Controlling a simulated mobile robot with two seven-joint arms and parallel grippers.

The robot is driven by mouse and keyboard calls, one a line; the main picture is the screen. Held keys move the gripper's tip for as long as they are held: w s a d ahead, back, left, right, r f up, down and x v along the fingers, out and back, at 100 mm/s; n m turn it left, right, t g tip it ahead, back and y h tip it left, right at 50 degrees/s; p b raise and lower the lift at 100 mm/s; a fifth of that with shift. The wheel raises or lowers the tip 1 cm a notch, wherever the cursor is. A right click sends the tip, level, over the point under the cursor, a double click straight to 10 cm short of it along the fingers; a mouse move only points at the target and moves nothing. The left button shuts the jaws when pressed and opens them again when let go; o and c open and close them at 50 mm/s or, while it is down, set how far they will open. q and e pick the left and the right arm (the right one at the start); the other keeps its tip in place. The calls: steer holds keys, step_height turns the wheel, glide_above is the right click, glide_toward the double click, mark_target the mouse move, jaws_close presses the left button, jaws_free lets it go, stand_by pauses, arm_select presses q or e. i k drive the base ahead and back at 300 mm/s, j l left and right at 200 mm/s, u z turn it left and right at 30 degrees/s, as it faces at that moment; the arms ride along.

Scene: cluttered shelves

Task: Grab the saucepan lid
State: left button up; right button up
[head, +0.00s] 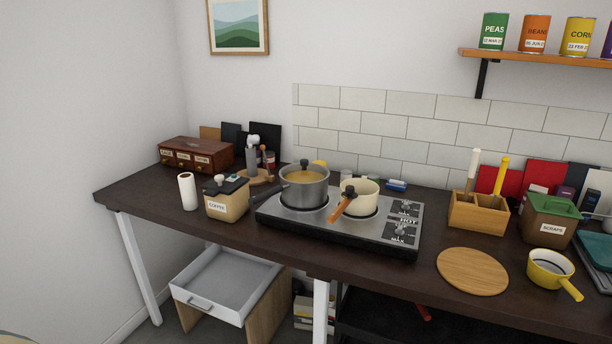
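A grey metal pot (304,193) stands on the left burner of the stove. A lid (304,175) with a black knob appears to sit on it, with a yellowish-brown surface showing inside the rim. A cream saucepan (360,200) with a wooden handle pointing front left stands on the right burner. Its top looks pale, and I cannot tell whether a lid covers it. A small yellow saucepan (546,269) with a yellow handle stands at the right on the counter. Neither of my grippers is in view.
The stove (335,234) sits mid-counter. A coffee canister (228,200) and paper roll (188,192) stand left of it. A wooden utensil box (478,217), scraps bin (548,232) and round board (472,272) are to the right. A drawer (215,308) stands open below.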

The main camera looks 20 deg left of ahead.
mark_target(304, 173)
steer(key=j+z, duration=0.2)
steer(key=z, duration=0.25)
steer(key=j+z, duration=0.2)
steer(key=z, duration=0.25)
steer(key=j+z, duration=0.25)
steer(key=j, duration=0.3)
steer(key=k+j+z, duration=0.15)
steer(key=j+z, duration=0.15)
steer(key=j, duration=0.25)
steer(key=k+j, duration=0.1)
steer(key=j, duration=0.25)
steer(key=k+j+z, duration=0.1)
steer(key=j, duration=0.3)
steer(key=k+j, duration=0.1)
steer(key=j, duration=0.25)
